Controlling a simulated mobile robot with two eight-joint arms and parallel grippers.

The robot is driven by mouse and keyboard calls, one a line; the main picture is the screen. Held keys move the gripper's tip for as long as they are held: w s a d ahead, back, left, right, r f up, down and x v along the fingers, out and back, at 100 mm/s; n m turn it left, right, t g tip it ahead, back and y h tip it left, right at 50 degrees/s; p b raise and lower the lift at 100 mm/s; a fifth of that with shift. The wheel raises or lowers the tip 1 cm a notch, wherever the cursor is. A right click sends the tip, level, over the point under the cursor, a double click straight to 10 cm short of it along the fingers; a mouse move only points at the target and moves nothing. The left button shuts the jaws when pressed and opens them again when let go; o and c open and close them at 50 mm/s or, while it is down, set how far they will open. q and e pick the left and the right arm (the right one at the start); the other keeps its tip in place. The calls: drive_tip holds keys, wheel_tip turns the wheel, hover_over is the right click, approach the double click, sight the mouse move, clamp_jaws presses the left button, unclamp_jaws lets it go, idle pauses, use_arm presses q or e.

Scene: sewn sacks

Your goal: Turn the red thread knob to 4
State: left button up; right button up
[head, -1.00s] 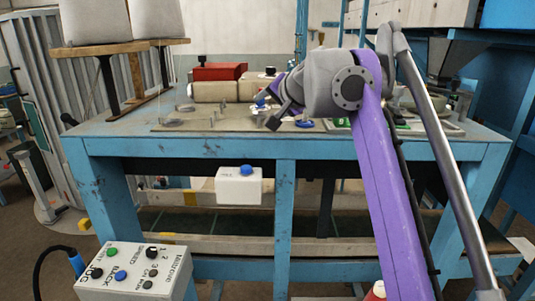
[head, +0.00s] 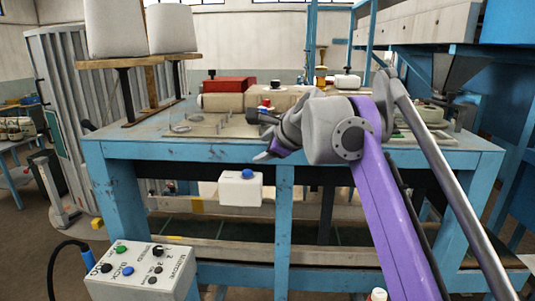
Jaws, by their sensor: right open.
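My right gripper (head: 255,136) is open, with grey and purple parts, near the front edge of the blue-framed table (head: 190,150). Nothing shows between its fingers. My left gripper is not in view.
A beige machine body (head: 222,102) with a red block (head: 229,84) stands on the table. A white box with a blue button (head: 240,190) hangs below the table edge. A control box with knobs (head: 140,275) is at front left. Thread cones (head: 115,28) stand at upper left.

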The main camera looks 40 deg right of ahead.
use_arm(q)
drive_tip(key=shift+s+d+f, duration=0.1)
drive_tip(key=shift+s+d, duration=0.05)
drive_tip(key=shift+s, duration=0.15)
use_arm(e)
drive_tip(key=shift+s+a+f+m, duration=0.25)
drive_tip(key=shift+f+m, duration=0.15)
drive_tip(key=shift+m, duration=0.5)
drive_tip(key=s+a+f+n+g+y, duration=0.15)
drive_tip(key=s+a+f+n, duration=0.25)
drive_tip(key=a+f+n, duration=0.55)
drive_tip(key=s+a+f+n+g+y, duration=0.15)
drive_tip(key=s+a+f+n, duration=0.35)
drive_tip(key=f, duration=0.7)
drive_tip(key=s+a+f+n+g, duration=0.1)
drive_tip(key=s+a+f+n, duration=0.1)
drive_tip(key=s+f+n, duration=0.4)
drive_tip(key=s+a+f+n+g+h, duration=0.1)
drive_tip(key=s+f+n, duration=0.6)
drive_tip(key=f, duration=0.7)
drive_tip(key=shift+a+n+g+h, duration=0.3)
drive_tip(key=shift+a+n, duration=0.05)
drive_tip(key=shift+a, duration=0.25)
drive_tip(key=shift+w, duration=0.1)
